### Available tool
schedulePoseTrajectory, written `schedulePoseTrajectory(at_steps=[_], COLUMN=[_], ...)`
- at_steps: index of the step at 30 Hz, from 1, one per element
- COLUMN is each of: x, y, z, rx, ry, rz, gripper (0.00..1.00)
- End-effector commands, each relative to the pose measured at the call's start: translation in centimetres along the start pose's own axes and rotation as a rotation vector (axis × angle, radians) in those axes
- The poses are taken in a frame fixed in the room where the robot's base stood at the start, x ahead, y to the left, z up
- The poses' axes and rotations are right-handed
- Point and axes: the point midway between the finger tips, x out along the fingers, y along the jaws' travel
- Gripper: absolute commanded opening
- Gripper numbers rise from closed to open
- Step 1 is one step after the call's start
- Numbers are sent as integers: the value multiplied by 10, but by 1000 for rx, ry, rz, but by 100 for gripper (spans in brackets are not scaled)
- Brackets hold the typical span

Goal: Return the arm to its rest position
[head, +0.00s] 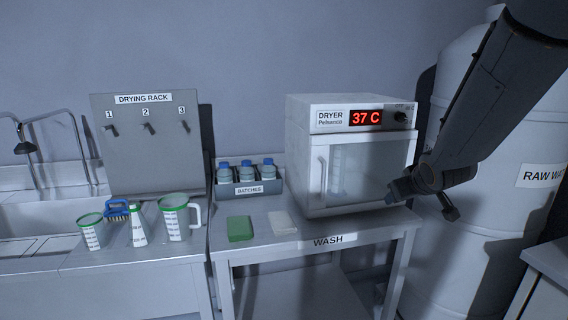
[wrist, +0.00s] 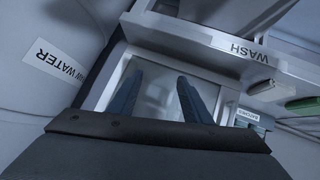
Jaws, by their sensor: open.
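My arm (head: 497,95) reaches in from the upper right in the head view. My gripper (head: 394,191) is in front of the lower right part of the dryer (head: 304,172). In the wrist view my gripper (wrist: 158,92) shows two dark fingers spread apart with nothing between them. The dryer's glass door (wrist: 158,72) lies behind the fingers. I cannot tell whether the fingertips touch the door. The dryer door looks shut, and its display reads 37 C.
The raw water tank (head: 455,120) stands right of the dryer, close behind my arm. Measuring vessels (head: 175,217) stand below the drying rack (head: 150,150) at left.

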Motion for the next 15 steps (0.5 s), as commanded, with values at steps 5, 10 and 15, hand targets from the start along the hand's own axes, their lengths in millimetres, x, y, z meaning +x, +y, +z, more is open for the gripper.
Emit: schedulePoseTrajectory(at_steps=[5,10,15], x=[-37,-87,-127], y=[-77,-136,-171], z=[93,166,208], rx=[91,154,190], ry=[-315,-572,-733], rz=[-68,-135,-185], gripper=[44,44,44])
